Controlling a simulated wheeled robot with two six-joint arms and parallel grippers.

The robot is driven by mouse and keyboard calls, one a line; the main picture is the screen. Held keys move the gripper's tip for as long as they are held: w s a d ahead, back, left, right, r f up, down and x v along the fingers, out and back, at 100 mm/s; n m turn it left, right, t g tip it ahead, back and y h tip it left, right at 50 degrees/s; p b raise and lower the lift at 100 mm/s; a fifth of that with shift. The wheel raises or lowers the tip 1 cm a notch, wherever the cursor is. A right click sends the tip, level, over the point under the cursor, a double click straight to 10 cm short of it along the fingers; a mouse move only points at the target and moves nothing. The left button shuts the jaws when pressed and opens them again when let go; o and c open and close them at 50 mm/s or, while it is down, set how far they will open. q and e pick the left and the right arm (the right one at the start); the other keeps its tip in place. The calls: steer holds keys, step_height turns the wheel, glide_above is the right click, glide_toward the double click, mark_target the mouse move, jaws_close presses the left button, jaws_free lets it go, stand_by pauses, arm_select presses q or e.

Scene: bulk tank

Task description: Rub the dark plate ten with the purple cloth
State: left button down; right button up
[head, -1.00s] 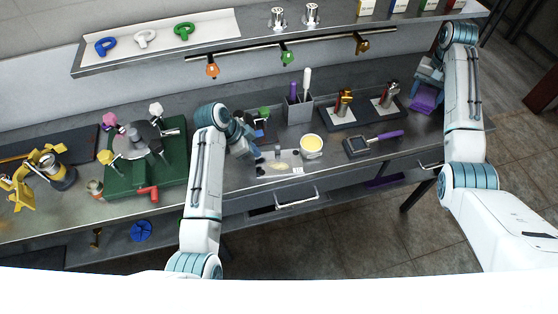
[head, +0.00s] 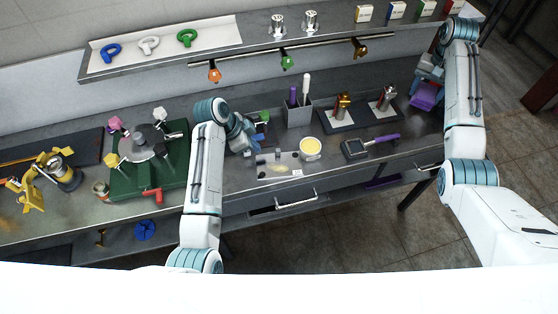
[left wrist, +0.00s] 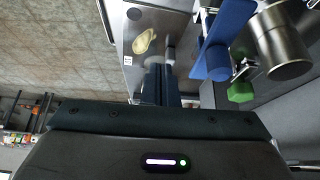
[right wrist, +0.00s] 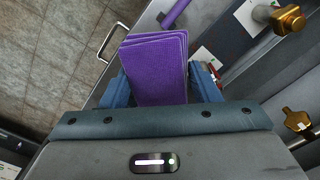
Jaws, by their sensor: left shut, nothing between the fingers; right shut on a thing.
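The purple cloth (right wrist: 155,70) is a folded pad. My right gripper (right wrist: 162,88) is shut on it, and in the head view the cloth (head: 425,97) hangs at the bench's right end. A steel plate (head: 265,172) with a pale yellow smear and a white label lies at the bench's front edge. The plate also shows in the left wrist view (left wrist: 133,30). Its label is too small to read, and I cannot tell whether it is plate ten. My left gripper (left wrist: 163,72) is shut and empty, low beside the plate, near a small grey block (left wrist: 171,50).
A yellow-filled tub (head: 310,149) stands right of the plate. A dark tool with a purple handle (head: 384,139) lies farther right. A grey holder (head: 298,115) stands behind. A green stand (head: 145,182) is on the left. A shelf with a hanging rail (head: 290,46) runs above.

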steer(key=shift+r, duration=0.25)
arm_select(q)
steer(key=shift+r, duration=0.65)
